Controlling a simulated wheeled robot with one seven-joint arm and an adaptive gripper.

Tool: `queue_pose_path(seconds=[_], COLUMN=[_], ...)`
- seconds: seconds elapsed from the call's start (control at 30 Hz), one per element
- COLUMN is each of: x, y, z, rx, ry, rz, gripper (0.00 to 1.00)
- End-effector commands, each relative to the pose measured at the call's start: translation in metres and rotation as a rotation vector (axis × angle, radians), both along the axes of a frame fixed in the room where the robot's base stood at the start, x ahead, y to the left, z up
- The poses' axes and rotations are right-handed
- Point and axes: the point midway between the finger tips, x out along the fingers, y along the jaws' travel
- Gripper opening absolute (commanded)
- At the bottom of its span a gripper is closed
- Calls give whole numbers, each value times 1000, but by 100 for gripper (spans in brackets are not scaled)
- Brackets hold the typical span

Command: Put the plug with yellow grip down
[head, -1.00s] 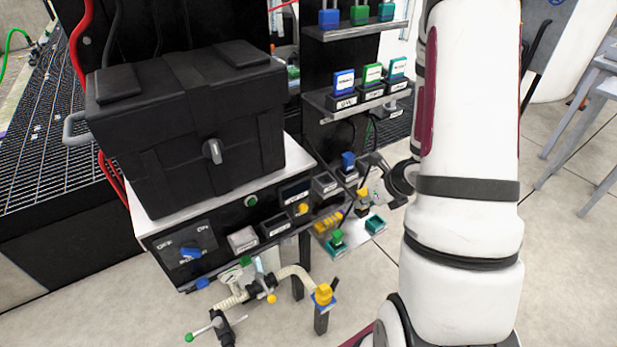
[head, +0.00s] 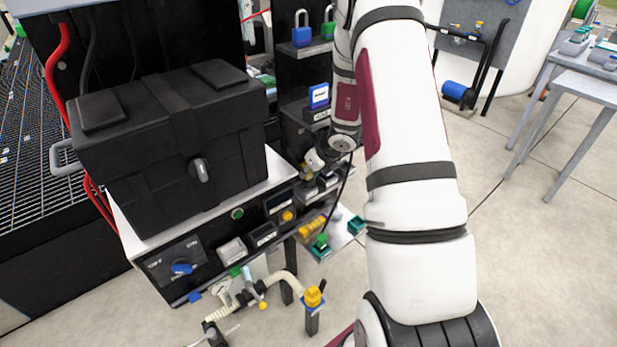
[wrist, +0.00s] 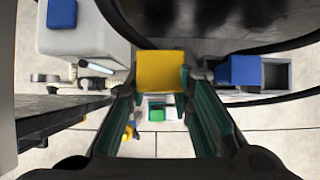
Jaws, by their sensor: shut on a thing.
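The plug with the yellow grip (wrist: 160,71) is between the fingertips of my gripper (wrist: 160,82) in the wrist view. Both dark teal fingers press its sides, so the gripper is shut on it. The plug's lower part is hidden by the grip. In the head view my arm reaches over beside the black panel, and the held plug cannot be made out clearly. A green block in a teal holder (wrist: 157,113) shows well below, between the fingers. A blue block (wrist: 238,70) sits to the right of the grip, beside an open grey socket (wrist: 275,76).
A black case (head: 178,145) stands on the white-topped cabinet at left. A low tray holds a green block (head: 321,241) and an empty teal holder (head: 356,225). A yellow-topped post (head: 313,297) stands in front. A dark cable curves close by in the wrist view.

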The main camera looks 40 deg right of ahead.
Motion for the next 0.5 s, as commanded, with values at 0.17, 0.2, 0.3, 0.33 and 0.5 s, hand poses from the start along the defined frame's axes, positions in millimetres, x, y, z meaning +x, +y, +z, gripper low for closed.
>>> queue_pose_path(seconds=[0.17, 0.2, 0.3, 0.33, 0.5], x=[8, 8, 8, 7, 7], y=[0, 0, 0, 0, -1], z=[-8, -14, -28, -31, -37], rx=[1, 2, 2, 2, 0], ry=[1, 3, 2, 2, 0], rz=[-1, -1, -1, -1, -1], gripper=[0, 0, 0, 0, 0])
